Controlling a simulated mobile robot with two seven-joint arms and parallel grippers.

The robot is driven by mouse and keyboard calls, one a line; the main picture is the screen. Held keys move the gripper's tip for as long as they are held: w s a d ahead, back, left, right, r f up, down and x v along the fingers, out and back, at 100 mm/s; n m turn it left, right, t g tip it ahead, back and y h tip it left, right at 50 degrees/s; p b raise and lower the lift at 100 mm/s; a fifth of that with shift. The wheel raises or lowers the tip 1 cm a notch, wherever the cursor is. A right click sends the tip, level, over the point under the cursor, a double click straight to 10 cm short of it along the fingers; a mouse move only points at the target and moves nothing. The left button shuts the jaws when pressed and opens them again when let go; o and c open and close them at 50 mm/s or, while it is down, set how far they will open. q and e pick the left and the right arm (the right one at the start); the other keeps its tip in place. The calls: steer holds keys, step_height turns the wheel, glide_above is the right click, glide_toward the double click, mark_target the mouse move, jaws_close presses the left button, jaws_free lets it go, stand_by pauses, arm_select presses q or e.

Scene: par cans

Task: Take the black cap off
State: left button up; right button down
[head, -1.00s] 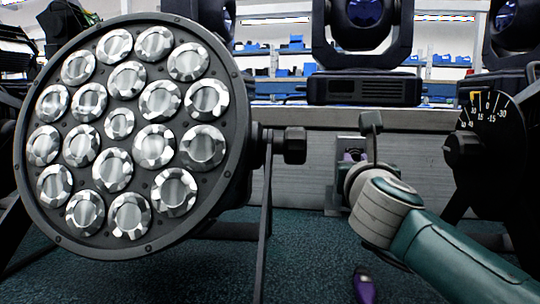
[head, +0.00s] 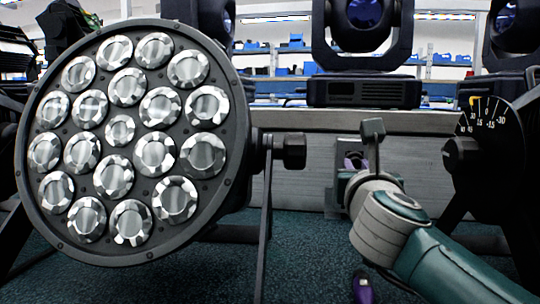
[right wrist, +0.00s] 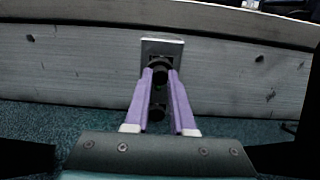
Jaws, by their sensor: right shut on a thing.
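The black cap (right wrist: 159,73) is a small dark round piece in front of a metal plate on the grey wooden side panel. My right gripper (right wrist: 160,76) has its purple fingers closed on it from both sides in the right wrist view. I cannot tell whether the cap is still seated on the plate. In the head view my right gripper (head: 355,161) is at the plate, mostly hidden by its own wrist. A second dark round part (right wrist: 157,112) shows lower down between the fingers. A purple tip (head: 362,288) at the bottom of the head view may be my left gripper; its jaws cannot be judged.
A large round par can (head: 120,140) with many lenses stands at left, its dark knob (head: 293,151) left of my right wrist. A black lamp with a dial (head: 490,135) stands at right. Moving-head lights (head: 362,92) stand behind, above the wooden panel (head: 300,188).

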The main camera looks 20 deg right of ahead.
mark_target(356, 164)
steer(key=shift+p+v, duration=0.75)
steer(key=shift+v, duration=1.4)
steer(key=shift+r, duration=0.1)
